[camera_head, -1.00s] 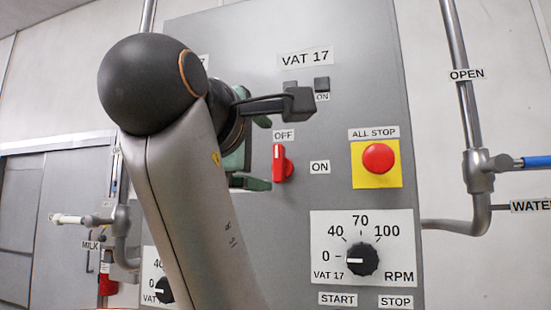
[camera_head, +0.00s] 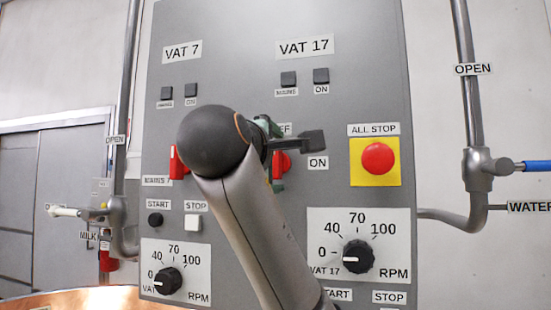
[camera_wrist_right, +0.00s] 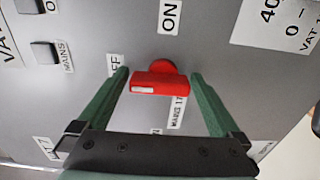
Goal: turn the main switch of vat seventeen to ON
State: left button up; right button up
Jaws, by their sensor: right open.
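The red main switch of vat 17 (camera_head: 283,161) is on the grey panel, left of the ON label (camera_head: 318,163), partly hidden by my right gripper (camera_head: 272,153). In the right wrist view, the red switch (camera_wrist_right: 158,82) sits between the two green fingers of my right gripper (camera_wrist_right: 160,76), with gaps on both sides. The gripper is open. The switch's white-marked end points left, toward the partly covered OFF label (camera_wrist_right: 114,62). The ON label (camera_wrist_right: 169,16) is above it. My left gripper is not in view.
The yellow-backed ALL STOP button (camera_head: 377,158) is to the right. The vat 17 RPM dial (camera_head: 358,256) is below. The vat 7 red switch (camera_head: 178,163) is left, beside my right arm. A pipe with a blue-handled valve (camera_head: 483,170) stands at far right.

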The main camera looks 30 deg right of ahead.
jog(key=c, duration=1.2)
jog(key=shift+o, duration=0.2)
jog(key=shift+f+m, duration=0.1)
jog(key=shift+m, duration=0.2)
jog(key=m+b, duration=0.1)
jog(key=m, duration=0.1)
jog(key=shift+m+b, duration=0.3)
jog(key=shift+b, duration=0.1)
jog(key=m+b, duration=0.1)
jog(key=m, duration=0.3)
jog(key=shift+f+m, duration=0.1)
jog(key=shift+m, duration=0.2)
jog(key=m, duration=0.4)
jog(key=shift+s+m+b, duration=0.1)
jog(key=shift+m+b, duration=0.2)
jog(key=m, duration=0.5)
jog(key=shift+d, duration=0.1)
jog(key=shift+m, duration=0.3)
